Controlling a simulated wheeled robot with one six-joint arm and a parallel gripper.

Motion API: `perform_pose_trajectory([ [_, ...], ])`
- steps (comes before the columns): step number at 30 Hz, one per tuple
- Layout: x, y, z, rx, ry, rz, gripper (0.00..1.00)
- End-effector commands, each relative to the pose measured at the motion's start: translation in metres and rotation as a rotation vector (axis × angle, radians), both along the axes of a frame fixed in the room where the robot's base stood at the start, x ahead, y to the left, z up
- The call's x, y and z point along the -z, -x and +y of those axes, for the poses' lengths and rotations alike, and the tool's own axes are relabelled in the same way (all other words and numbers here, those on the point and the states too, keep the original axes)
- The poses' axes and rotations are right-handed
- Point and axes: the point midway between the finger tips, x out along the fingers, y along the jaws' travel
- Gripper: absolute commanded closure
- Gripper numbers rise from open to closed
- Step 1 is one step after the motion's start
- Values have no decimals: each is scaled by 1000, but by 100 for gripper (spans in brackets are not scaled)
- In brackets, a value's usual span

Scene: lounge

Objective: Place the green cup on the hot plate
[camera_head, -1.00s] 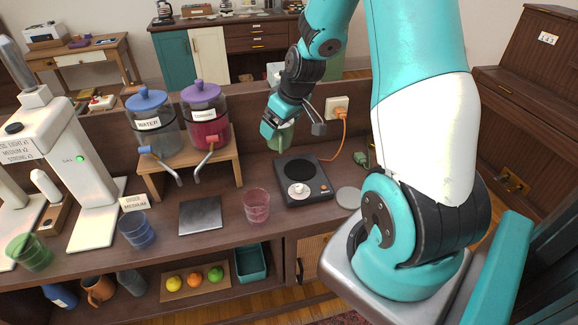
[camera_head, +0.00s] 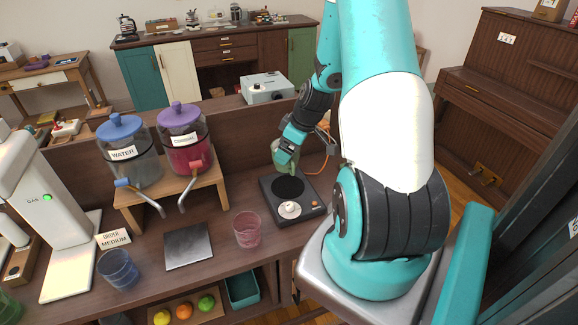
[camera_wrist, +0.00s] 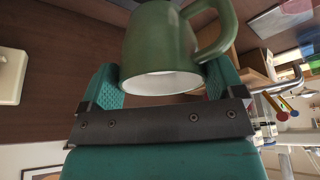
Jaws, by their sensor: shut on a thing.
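The green cup (camera_wrist: 160,45) is a mug with a pale inside, its handle at the right in the wrist view. My gripper (camera_wrist: 163,82) is shut on its body, one finger on each side. In the head view my gripper (camera_head: 289,148) holds the cup (camera_head: 280,157) just behind the hot plate's dark disc. The disc looks bare. Whether the cup's base touches the hot plate cannot be told; the gripper partly hides the cup.
A pink glass (camera_head: 247,230) stands left of the hot plate. Farther left are a grey square plate (camera_head: 187,246), a blue glass (camera_head: 118,268) and a wooden stand (camera_head: 216,190) with two dispensers. An orange cable (camera_head: 325,160) runs behind the hot plate.

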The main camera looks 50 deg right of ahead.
Motion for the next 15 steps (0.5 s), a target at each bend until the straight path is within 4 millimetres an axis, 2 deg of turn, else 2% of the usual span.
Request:
perform_pose_trajectory([
  [3,22,0,1,1,-2,2,53],
  [11,44,0,0,1,0,0,53],
  [15,63,0,0,1,-1,0,53],
])
